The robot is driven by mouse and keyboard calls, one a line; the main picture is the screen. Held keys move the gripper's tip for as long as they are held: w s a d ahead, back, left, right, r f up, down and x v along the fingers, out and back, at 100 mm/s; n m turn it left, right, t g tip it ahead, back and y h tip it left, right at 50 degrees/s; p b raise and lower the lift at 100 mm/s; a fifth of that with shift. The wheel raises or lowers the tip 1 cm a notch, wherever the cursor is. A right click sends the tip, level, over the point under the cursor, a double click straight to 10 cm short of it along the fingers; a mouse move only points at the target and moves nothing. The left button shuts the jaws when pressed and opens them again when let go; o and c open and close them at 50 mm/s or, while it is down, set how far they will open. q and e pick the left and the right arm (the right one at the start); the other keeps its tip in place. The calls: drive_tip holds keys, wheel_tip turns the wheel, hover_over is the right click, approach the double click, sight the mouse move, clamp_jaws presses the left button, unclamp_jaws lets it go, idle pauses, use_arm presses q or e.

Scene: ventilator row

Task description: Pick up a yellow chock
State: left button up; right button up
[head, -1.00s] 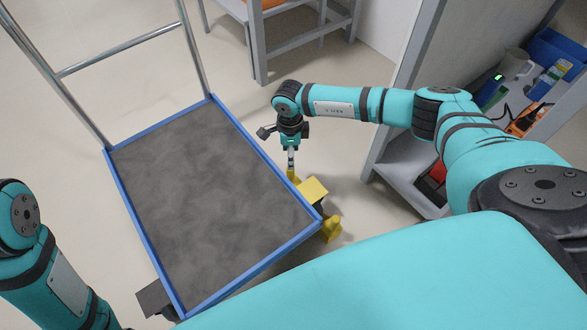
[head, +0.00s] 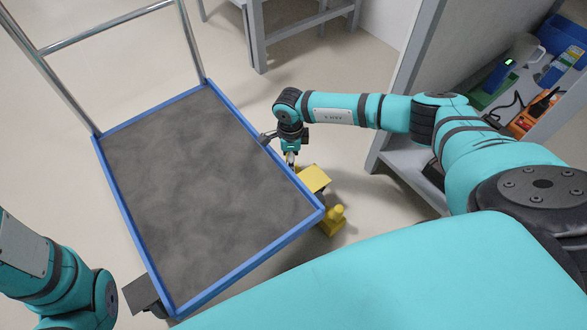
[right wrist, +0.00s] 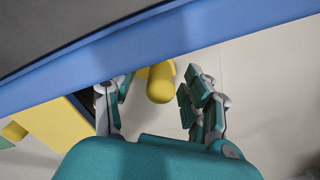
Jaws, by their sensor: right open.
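My right gripper (head: 290,160) points down beside the long right edge of a cart (head: 254,128). Its fingers are open. In the right wrist view, the rounded yellow handle of a chock (right wrist: 160,83) stands between the open fingers (right wrist: 158,98), without clear contact; the blue rim hides part of it. A flat yellow piece with a dark side (head: 315,178) lies just right of the gripper; it also shows in the right wrist view (right wrist: 52,122). Another yellow chock with a knob (head: 334,221) stands by the cart's near right corner. My left gripper is out of view.
The cart's grey deck is empty, and its metal push handle (head: 110,28) rises at the far left. A grey shelf unit (head: 400,165) with cables and containers stands on the right. A grey bench frame (head: 290,38) is behind.

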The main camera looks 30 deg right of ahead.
drive_tip(key=shift+c, duration=0.4)
clamp_jaws()
drive_tip(key=shift+r, duration=0.15)
